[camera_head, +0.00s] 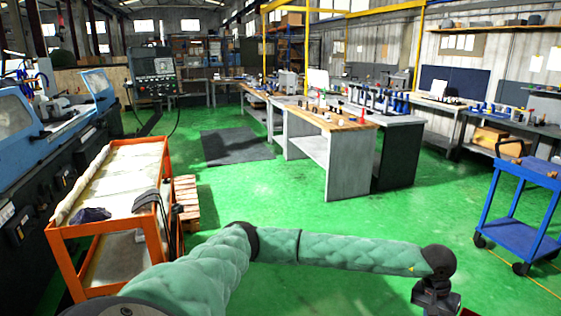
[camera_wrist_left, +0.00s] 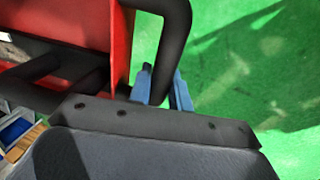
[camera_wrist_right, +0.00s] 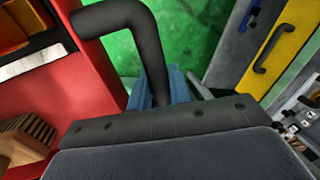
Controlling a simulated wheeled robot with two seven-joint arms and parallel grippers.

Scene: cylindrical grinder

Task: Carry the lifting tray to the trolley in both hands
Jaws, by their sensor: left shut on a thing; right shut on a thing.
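The lifting tray (camera_wrist_left: 117,50) is red with black bar handles. Its left handle (camera_wrist_left: 172,25) passes between the blue fingers of my left gripper (camera_wrist_left: 162,88), which is shut on it. Its right handle (camera_wrist_right: 148,50) is held in the blue fingers of my right gripper (camera_wrist_right: 157,88). A red wall of the tray shows in the right wrist view (camera_wrist_right: 85,70). Green floor shows below the handle in the left wrist view. In the head view only my left arm shows, and most of the tray is out of frame. A blue trolley (camera_head: 525,173) stands at the right.
An orange-framed cart (camera_head: 68,231) with a pale top stands at the left by the blue machine (camera_head: 15,125). A workbench (camera_head: 345,124) stands ahead in the middle, with a dark floor mat (camera_head: 236,147) to its left. Green floor is clear between the workbench and the blue trolley.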

